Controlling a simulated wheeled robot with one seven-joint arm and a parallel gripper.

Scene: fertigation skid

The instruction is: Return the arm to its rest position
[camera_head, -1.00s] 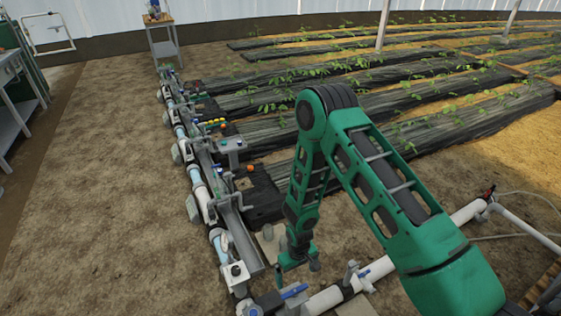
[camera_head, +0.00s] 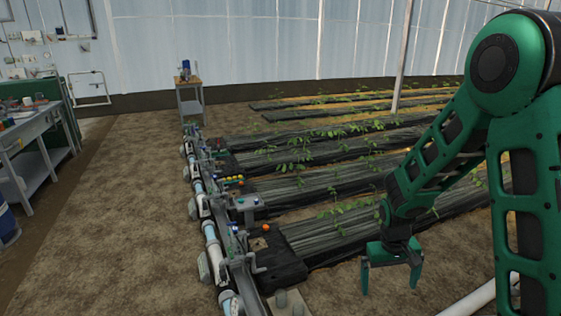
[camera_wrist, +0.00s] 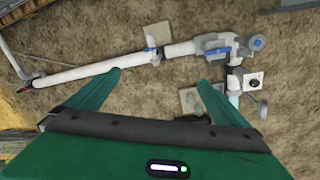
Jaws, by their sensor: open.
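My gripper (camera_head: 391,281) is green and hangs from my bent arm at the right of the head view. Its two fingers point down, spread apart, with nothing between them. In the wrist view my gripper (camera_wrist: 162,80) shows both fingers apart, above a white pipe (camera_wrist: 85,73) on the soil. The pipe is clear of the fingers. A valve with a blue handle (camera_wrist: 215,48) joins it at the upper right. My upper arm covers the right edge of the head view.
A long pipe run with valves (camera_head: 212,232) crosses the soil left of my gripper. Black-covered plant rows (camera_head: 325,190) lie behind it. A workbench (camera_head: 30,150) stands at the far left and a small stand (camera_head: 190,105) at the back. The soil at left is clear.

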